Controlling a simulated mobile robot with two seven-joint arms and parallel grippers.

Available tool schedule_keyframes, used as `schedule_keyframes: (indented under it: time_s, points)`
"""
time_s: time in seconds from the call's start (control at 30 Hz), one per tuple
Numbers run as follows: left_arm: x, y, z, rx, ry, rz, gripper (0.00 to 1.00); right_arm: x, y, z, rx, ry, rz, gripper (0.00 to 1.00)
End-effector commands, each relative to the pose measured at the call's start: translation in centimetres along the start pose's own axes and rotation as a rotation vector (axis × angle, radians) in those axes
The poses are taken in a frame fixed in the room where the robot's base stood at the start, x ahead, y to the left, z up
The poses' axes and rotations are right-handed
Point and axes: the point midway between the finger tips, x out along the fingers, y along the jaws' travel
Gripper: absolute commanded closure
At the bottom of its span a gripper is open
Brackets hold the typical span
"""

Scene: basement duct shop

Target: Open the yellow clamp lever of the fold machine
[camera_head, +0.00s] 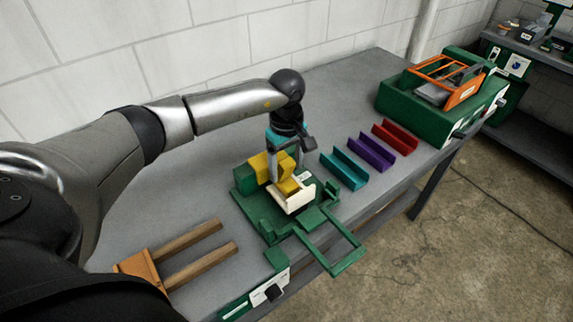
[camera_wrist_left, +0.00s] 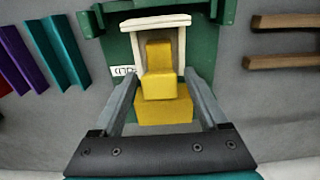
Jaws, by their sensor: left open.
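The green fold machine (camera_head: 262,214) stands on the grey bench, with a green frame handle sticking out past the front edge. Its yellow clamp lever (camera_head: 288,187) stands at the middle, joined to a yellow block (camera_head: 259,166). In the left wrist view the lever (camera_wrist_left: 159,70) rises between the two fingers. A cream channel piece (camera_head: 294,201) sits in the machine in front of the lever. My left gripper (camera_head: 285,172) is open and reaches down over the lever, one finger on each side. I see no clear contact. My right gripper is not in view.
Teal (camera_head: 344,169), purple (camera_head: 371,152) and red (camera_head: 395,137) channels lie right of the machine. A green machine with an orange frame (camera_head: 445,82) stands at the far right end. An orange fork with wooden prongs (camera_head: 190,250) lies to the left. A wall is behind.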

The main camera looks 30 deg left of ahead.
Motion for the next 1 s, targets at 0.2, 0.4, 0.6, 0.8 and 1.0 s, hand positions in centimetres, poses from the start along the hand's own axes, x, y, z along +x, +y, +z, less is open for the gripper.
schedule_keyframes:
  time_s: [0.2,0.4,0.6,0.8,1.0]
  points:
    - [-0.02,0.01,0.02,0.0,0.0,0.0,0.44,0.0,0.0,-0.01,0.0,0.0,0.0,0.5]
    - [-0.04,0.01,0.02,0.0,0.0,0.0,0.67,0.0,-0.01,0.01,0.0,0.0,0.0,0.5]
    - [-0.05,0.01,0.02,0.0,0.0,0.0,0.89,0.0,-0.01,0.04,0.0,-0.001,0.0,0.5]
    - [-0.06,0.01,0.01,0.0,0.0,0.0,1.0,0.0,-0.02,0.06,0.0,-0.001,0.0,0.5]
    - [-0.07,0.01,0.01,0.0,0.0,0.0,1.0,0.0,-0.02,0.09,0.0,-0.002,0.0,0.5]
